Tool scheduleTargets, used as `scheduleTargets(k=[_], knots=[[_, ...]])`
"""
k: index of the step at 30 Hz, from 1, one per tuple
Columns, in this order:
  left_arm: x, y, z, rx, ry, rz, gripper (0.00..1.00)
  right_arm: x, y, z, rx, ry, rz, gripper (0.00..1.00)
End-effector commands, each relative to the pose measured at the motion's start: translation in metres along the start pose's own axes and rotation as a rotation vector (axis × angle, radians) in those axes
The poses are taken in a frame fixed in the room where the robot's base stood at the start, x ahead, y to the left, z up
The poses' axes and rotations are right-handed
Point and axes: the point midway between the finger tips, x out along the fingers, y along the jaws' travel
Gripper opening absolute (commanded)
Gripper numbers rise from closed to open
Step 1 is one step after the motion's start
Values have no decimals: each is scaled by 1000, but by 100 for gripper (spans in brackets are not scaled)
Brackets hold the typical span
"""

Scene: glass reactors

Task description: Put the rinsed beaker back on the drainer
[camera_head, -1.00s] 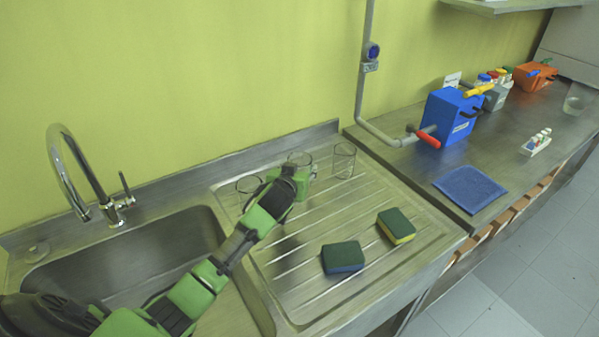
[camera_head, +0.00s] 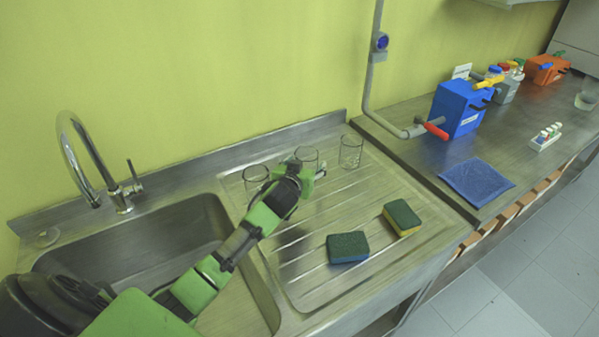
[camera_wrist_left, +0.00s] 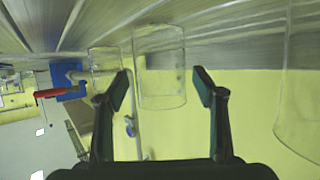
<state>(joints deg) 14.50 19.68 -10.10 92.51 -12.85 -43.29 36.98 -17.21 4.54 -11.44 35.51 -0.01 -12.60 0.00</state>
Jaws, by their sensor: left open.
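Three clear glass beakers stand in a row along the back of the ribbed steel drainer (camera_head: 375,193): a left beaker (camera_head: 254,181), a middle beaker (camera_head: 308,154) and a right beaker (camera_head: 351,153). My left gripper (camera_head: 306,171) is open at the middle beaker, partly hiding its lower part. In the left wrist view, which is tilted over, the middle beaker (camera_wrist_left: 160,72) shows between the two spread fingers (camera_wrist_left: 162,90); I cannot tell whether they touch it. The other beakers show at either side. My right gripper is not in view.
Two sponges, one (camera_head: 348,247) and another (camera_head: 402,217), lie on the front of the drainer. The sink (camera_head: 150,245) and tap (camera_head: 85,165) are to the left. A blue cloth (camera_head: 477,181) and blue box (camera_head: 458,108) are on the right-hand bench.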

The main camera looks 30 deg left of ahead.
Motion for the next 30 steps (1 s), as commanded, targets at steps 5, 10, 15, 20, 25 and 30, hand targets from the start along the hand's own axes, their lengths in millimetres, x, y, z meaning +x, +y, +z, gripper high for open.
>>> scheduleTargets(k=[5,10,15,20,25,30], knots=[[-33,0,2,0,1,1,63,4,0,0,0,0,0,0],[-65,0,1,-1,1,1,63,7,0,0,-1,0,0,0],[-89,0,1,-1,0,0,63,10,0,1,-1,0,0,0],[-101,-1,0,-1,0,-1,63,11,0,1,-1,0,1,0],[-104,-1,0,0,0,-1,63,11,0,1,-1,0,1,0],[-104,-1,0,0,0,-1,63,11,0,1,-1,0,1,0]])
